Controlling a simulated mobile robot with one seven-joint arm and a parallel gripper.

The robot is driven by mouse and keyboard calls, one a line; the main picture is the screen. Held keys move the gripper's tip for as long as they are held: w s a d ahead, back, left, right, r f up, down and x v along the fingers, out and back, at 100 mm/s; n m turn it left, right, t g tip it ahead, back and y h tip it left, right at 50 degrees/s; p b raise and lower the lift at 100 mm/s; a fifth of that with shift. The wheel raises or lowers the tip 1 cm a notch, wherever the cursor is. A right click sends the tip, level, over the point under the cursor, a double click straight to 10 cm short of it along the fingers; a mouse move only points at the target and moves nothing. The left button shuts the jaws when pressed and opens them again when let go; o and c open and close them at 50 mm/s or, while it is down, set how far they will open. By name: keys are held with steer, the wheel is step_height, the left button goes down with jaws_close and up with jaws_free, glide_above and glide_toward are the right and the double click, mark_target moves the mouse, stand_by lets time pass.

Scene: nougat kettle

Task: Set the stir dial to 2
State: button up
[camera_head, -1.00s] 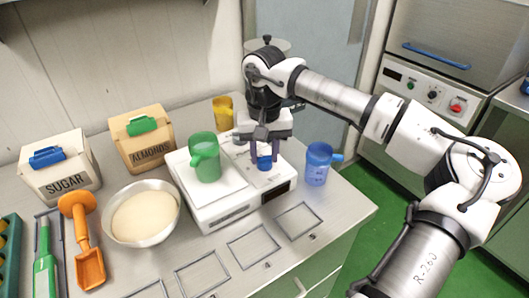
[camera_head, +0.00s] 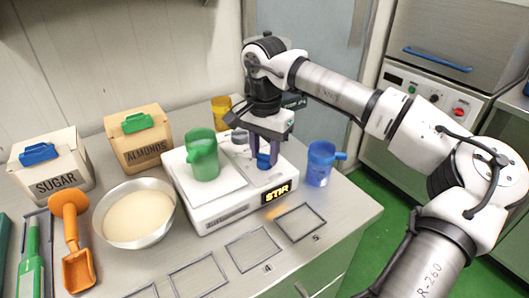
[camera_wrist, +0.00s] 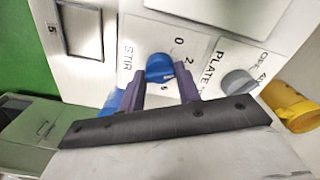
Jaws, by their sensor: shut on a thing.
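The stir dial (camera_head: 263,161) is a blue knob on top of the white hot-plate stirrer (camera_head: 226,205). In the wrist view the dial (camera_wrist: 160,67) sits beside the word STIR, with the marks 0 and 2 near it. Which mark it points to is hard to tell. My gripper (camera_head: 265,152) is over the dial, its purple fingers down on either side and shut on it. They also show in the wrist view (camera_wrist: 160,89).
A green jug (camera_head: 204,158) stands on the plate. The grey plate dial (camera_wrist: 239,82) is next to the stir dial. A blue jug (camera_head: 320,165) stands right, a yellow one (camera_head: 221,108) behind. A bowl (camera_head: 136,214) is left. Outlined squares in front are empty.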

mark_target(264, 154)
steer(key=shift+r+m, duration=0.1)
steer(key=shift+m, duration=0.3)
steer(key=o, duration=1)
step_height(264, 154, up, 14)
steer(key=shift+f+b, duration=0.1)
steer(key=shift+b, duration=0.4)
